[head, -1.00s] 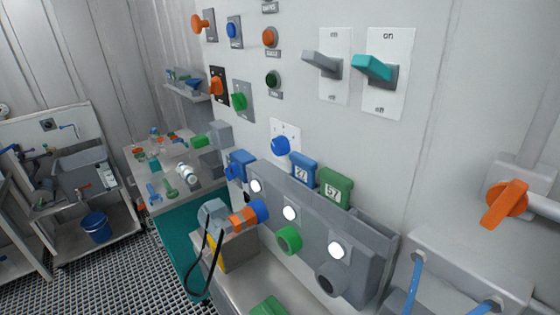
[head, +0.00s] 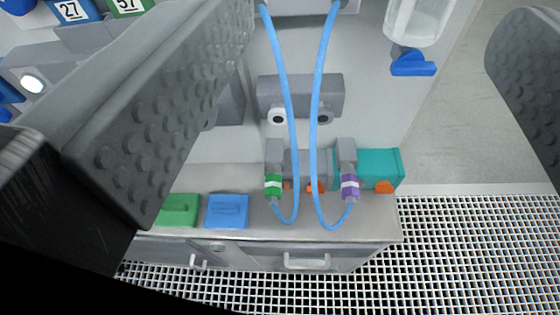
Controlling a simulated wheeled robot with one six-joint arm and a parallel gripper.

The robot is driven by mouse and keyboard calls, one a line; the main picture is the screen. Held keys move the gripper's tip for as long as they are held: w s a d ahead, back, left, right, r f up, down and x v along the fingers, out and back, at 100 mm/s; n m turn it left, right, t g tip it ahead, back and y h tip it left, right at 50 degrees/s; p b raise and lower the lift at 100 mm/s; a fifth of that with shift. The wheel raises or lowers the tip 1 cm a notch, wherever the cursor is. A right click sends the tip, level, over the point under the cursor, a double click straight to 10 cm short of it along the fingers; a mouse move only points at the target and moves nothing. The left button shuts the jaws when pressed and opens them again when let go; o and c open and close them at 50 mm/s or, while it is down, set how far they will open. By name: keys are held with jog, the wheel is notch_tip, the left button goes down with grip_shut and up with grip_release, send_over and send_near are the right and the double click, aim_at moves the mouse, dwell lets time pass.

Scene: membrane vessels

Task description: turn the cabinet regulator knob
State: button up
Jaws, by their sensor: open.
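I cannot tell for certain which part is the cabinet regulator knob. A blue knob or lever (head: 412,64) sits under a white rounded housing (head: 418,18) on the wall at upper right, cut by the top edge. Small orange handles show low on the bench, one at a teal box (head: 385,187) and one between the two hoses (head: 316,187). My gripper (head: 365,95) is open and empty, one ridged grey finger large at left and the other at the right edge. The fingers hide part of the wall and bench.
Two blue hoses (head: 287,110) hang from above to a green-collared fitting (head: 273,185) and a purple-collared one (head: 349,186). A grey block (head: 300,96) is on the wall. Green (head: 177,210) and blue (head: 227,211) blocks lie on the bench. Open grating floor (head: 470,250) is at right.

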jog(key=shift+s+a+f, duration=0.25)
jog(key=shift+a+f, duration=0.1)
jog(key=shift+f, duration=0.2)
